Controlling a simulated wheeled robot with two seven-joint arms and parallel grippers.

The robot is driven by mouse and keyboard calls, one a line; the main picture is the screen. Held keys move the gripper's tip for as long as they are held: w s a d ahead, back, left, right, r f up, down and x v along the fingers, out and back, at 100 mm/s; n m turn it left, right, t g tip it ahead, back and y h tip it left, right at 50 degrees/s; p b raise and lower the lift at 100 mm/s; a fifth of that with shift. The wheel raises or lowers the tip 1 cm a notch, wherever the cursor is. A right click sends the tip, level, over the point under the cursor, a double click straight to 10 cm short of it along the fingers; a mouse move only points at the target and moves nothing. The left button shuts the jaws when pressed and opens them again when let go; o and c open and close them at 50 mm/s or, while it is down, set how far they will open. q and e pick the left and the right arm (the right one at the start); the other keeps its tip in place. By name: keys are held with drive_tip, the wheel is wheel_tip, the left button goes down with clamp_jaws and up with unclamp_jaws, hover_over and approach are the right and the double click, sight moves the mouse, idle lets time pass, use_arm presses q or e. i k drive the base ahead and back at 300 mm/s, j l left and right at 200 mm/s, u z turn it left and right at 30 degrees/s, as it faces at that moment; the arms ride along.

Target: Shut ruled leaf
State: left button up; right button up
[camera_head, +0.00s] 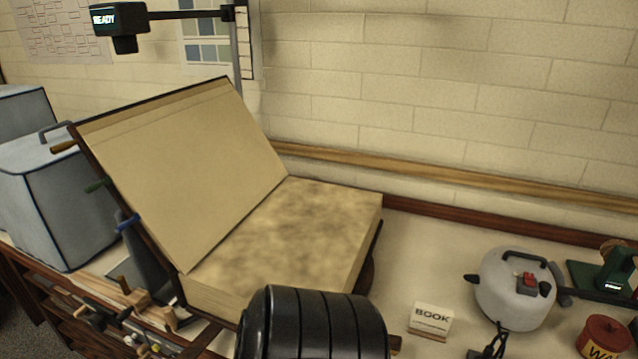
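A large thick book (300,232) lies open on the bench, its right page block mottled brown. Its left side, a broad plain tan leaf or board (185,165) with a dark edge, stands tilted up and leans back to the left. A thin line runs along its top; I cannot tell whether this is the ruled leaf. Brown, green (97,184) and blue (128,222) tabs stick out from its left edge. A black ribbed cylinder, apparently part of my arm, covers the book's front right corner. Neither gripper is in view.
Grey boxes (62,205) stand left of the book. Small wooden tools (140,297) lie at the front left. A "BOOK" card (431,318), a pale round pot (515,290) and a red tin (604,337) stand at right.

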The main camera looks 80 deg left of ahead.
sight(191, 174)
drive_tip(key=u, duration=3.1)
